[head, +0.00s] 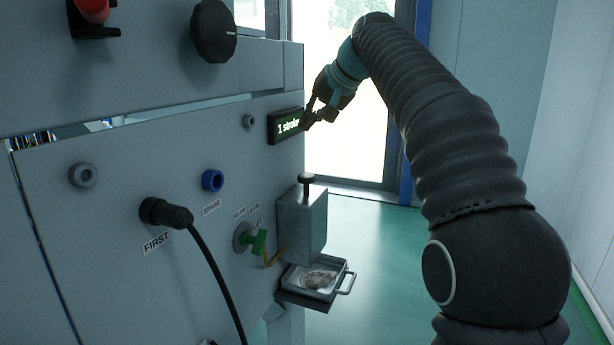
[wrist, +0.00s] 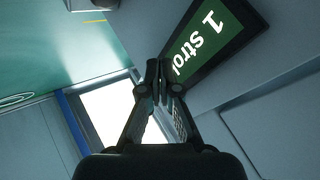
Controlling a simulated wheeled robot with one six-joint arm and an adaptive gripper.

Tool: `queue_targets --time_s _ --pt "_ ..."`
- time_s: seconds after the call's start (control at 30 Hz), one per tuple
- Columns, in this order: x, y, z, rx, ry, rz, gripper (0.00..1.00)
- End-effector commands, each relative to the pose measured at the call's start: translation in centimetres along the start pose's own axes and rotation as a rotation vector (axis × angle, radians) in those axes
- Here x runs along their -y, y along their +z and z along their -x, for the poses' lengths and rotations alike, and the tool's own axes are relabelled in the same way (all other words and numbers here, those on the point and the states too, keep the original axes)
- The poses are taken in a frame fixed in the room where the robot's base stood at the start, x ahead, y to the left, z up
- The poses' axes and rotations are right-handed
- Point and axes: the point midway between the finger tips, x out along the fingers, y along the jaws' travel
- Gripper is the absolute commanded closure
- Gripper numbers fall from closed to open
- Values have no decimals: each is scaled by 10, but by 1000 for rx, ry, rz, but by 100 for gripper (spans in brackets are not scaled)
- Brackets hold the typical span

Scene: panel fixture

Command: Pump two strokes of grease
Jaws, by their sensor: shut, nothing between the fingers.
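The grease pump is a grey box (head: 301,222) on the panel's right side, with a dark knob (head: 307,179) on a short stem on top. A small display (head: 286,126) above it reads "1 stroke", its end partly covered by my gripper in the head view. The display (wrist: 215,45) also shows in the wrist view, its text cut off by the fingers. My gripper (head: 309,113) is shut and empty, in front of the display and well above the pump knob. Its fingertips (wrist: 159,72) meet in the wrist view. I cannot tell whether they touch the display.
A tray (head: 318,280) with a greyish lump sits below the pump. A black plug (head: 165,213) with a hanging cable is in the socket labelled FIRST. A blue socket (head: 212,180) is marked SPARE. Open floor lies right.

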Motion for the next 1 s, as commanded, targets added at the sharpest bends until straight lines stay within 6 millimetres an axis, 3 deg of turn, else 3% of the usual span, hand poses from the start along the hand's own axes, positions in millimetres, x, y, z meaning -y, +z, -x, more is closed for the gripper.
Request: queue_targets --time_s 0.47,1.0 --pt "-4 4 -5 0 1 -1 100" --pt "-38 38 -51 -1 1 0 100"
